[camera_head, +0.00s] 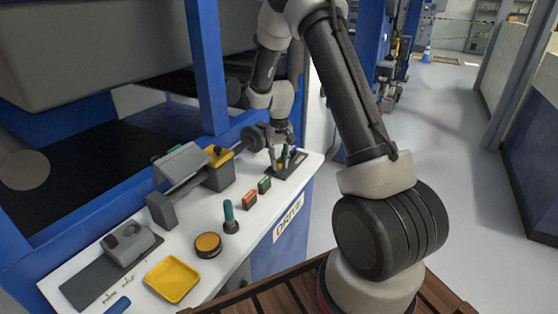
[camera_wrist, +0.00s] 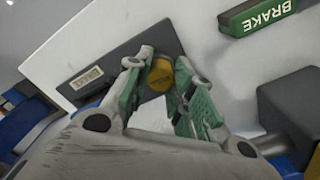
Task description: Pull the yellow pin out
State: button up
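The yellow pin (camera_wrist: 160,76) shows its round end between my fingertips in the wrist view. It stands at the edge of a dark plate (camera_wrist: 118,66) that bears a small label. My gripper (camera_wrist: 164,62) has one green-padded finger on each side of the pin; both tips appear to touch it, and the gap is about the pin's width. The fingers hide part of the pin. In the head view my gripper (camera_head: 284,158) is low over the dark plate (camera_head: 296,170) at the far right end of the white panel, with a little yellow between the fingers.
A green block (camera_wrist: 256,15) marked BRAKE lies to the right in the wrist view. On the white panel (camera_head: 240,252) are a red block (camera_head: 249,200), a green-topped lever (camera_head: 229,216), an orange button (camera_head: 208,244) and a yellow tray (camera_head: 172,280). A blue post (camera_head: 206,70) rises behind.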

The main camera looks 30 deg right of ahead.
aim_at(279, 161)
grip_shut()
jog(key=shift+r, duration=0.9)
jog(key=o, duration=0.9)
grip_release()
jog(key=shift+o, duration=0.2)
notch_tip(279, 161, up, 12)
